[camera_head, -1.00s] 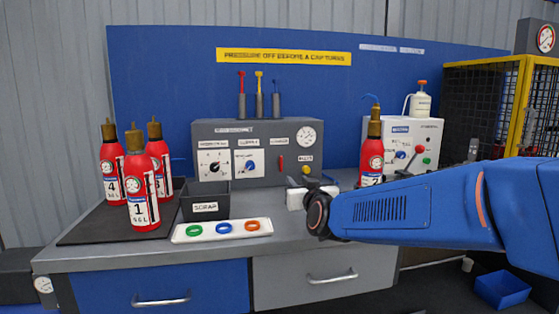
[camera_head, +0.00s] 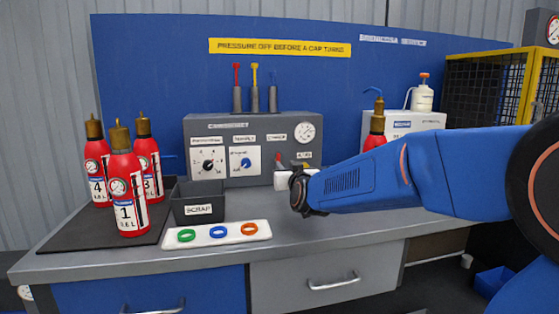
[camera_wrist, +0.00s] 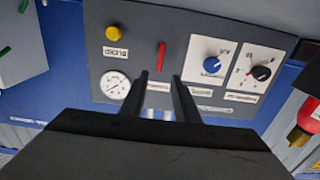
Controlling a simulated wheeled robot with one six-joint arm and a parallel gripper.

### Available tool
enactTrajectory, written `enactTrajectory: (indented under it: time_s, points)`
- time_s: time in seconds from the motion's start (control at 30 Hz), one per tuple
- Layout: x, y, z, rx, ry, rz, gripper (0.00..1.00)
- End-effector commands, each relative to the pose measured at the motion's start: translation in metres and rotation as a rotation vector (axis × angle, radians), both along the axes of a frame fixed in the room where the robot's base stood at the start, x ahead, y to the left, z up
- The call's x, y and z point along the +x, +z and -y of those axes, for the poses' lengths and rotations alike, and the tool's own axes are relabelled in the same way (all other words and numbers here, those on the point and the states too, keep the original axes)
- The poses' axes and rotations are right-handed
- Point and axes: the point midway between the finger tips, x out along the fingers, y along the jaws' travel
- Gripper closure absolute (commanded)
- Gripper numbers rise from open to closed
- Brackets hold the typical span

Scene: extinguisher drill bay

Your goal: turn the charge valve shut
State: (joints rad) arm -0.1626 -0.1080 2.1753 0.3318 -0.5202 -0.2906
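The charge valve is a red lever (camera_head: 278,159) on the grey panel (camera_head: 222,134), under a small label left of the gauge. Its lower part is hidden behind my gripper (camera_head: 284,180) in the head view. In the wrist view the panel appears upside down, and the red lever (camera_wrist: 161,56) stands nearly upright in the picture. My gripper (camera_wrist: 160,84) has its two dark fingers apart, with nothing between them. The lever lies just beyond the fingertips, roughly in line with the gap, and no contact shows.
The panel also carries a gauge (camera_wrist: 115,87), a yellow button (camera_wrist: 117,33), a blue knob (camera_wrist: 211,65) and a black-and-red selector (camera_wrist: 261,73). On the bench are a scrap bin (camera_head: 198,208), a tray of coloured rings (camera_head: 205,242) and red extinguishers (camera_head: 127,197) at left.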

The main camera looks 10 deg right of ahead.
Motion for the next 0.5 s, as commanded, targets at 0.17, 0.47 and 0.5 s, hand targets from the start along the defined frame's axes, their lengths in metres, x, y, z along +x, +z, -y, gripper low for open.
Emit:
enactTrajectory:
  time_s: [0.17, 0.47, 0.5]
  points:
    - [0.029, -0.001, 0.001, 0.0, -0.001, -0.001, 0.72]
    - [0.074, 0.0, 0.0, 0.0, 0.0, 0.0, 0.72]
    - [0.078, 0.0, 0.0, 0.0, 0.0, 0.0, 0.72]
